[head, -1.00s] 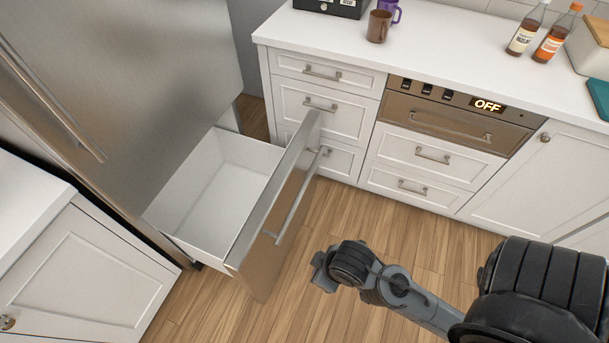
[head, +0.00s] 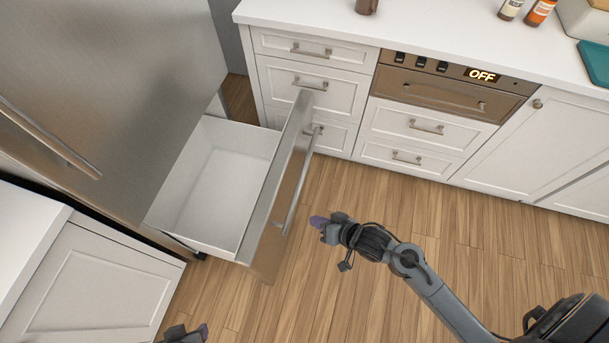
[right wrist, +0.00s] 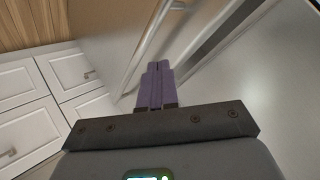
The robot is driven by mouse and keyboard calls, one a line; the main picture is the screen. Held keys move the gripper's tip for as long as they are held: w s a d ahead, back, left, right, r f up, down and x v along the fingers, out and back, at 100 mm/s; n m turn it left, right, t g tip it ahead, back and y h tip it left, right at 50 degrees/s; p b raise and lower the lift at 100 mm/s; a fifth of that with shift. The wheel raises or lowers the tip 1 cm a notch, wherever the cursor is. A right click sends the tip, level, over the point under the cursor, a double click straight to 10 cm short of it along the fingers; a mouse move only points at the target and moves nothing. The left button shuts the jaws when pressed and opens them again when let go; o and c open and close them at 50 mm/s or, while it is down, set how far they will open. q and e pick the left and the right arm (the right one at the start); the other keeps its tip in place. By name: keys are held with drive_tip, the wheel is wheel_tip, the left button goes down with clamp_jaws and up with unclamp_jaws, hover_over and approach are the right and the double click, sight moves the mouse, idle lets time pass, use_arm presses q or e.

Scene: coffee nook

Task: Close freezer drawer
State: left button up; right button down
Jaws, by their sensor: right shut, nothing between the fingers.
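The freezer drawer (head: 210,195) is pulled out from the steel refrigerator (head: 120,90), and its white bin looks empty. Its steel front (head: 268,245) faces right and carries a long bar handle (head: 297,190). My right gripper (head: 315,221) is shut and empty, just right of the drawer front and apart from the handle in the head view. In the right wrist view its purple fingers (right wrist: 155,85) are together and point toward the drawer front, with the handle (right wrist: 150,40) beyond them. Only the tip of my left gripper (head: 203,330) shows at the bottom edge; its jaws are unclear.
A white cabinet (head: 95,290) stands at the lower left. White drawers (head: 310,90) and an oven panel reading OFF (head: 450,85) line the back under a white counter (head: 450,30). The wood floor (head: 420,210) right of the drawer is clear.

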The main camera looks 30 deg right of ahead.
drive_tip(key=w+d+f+m+t+y+b, duration=0.1)
drive_tip(key=w+d+f+m+y+b, duration=0.15)
drive_tip(key=w+f+y+b, duration=0.35)
drive_tip(key=m+t+y+b, duration=0.2)
drive_tip(key=m+y, duration=0.1)
drive_tip(key=m, duration=0.1)
approach(285, 174)
drive_tip(key=b+x, duration=0.4)
drive_tip(key=x, duration=0.1)
drive_tip(key=shift+w+a+f+b, duration=0.1)
drive_tip(key=shift+w+a+b, duration=0.15)
drive_tip(key=shift+b, duration=0.15)
drive_tip(key=shift+w+a, duration=0.4)
drive_tip(key=shift+a, duration=0.05)
